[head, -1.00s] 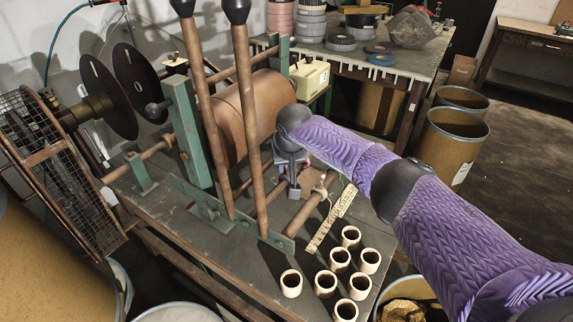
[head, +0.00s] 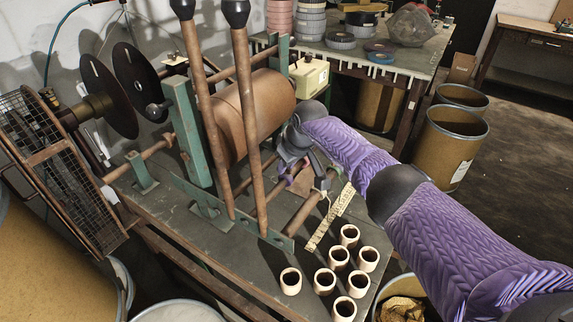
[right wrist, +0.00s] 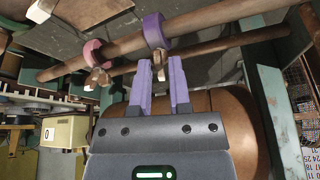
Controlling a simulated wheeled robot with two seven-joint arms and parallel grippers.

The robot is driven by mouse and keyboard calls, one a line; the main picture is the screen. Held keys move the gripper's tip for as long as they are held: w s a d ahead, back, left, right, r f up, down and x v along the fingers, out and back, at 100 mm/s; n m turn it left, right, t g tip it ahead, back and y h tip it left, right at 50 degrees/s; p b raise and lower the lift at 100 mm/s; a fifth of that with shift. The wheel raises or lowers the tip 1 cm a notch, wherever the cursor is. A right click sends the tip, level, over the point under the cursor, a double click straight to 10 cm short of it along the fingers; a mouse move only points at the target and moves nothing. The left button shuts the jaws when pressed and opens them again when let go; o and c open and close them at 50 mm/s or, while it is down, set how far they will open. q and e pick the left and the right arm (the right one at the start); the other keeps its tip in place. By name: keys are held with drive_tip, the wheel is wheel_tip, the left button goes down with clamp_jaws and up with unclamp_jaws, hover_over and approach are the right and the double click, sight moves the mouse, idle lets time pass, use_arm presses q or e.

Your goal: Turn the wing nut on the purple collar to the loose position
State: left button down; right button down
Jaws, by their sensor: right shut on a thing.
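The purple collar (right wrist: 155,30) sits around a brown rod in the right wrist view. Its wing nut (right wrist: 159,64) points toward my right gripper (right wrist: 161,78), whose two purple fingers are closed about it. In the head view my right gripper (head: 290,172) is low beside the copper-brown roll and largely hides the collar and nut. A pink collar (right wrist: 92,50) with its own wooden wing nut (right wrist: 98,76) sits on the same rod, left of the purple one and apart from my fingers. My left gripper is in neither view.
The copper-brown roll (head: 255,112) and two tall brown levers (head: 248,125) stand left of my right arm. A yellow ruler (head: 330,217) and several cream cups (head: 339,257) lie to the front right on the bench. A green frame (head: 188,130) stands behind the levers.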

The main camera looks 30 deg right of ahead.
drive_tip(key=shift+f+n+y+b, duration=0.15)
drive_tip(key=shift+n+y+b, duration=0.35)
drive_tip(key=shift+n+b, duration=0.5)
drive_tip(key=shift+n, duration=0.8)
drive_tip(key=c, duration=0.6)
unclamp_jaws()
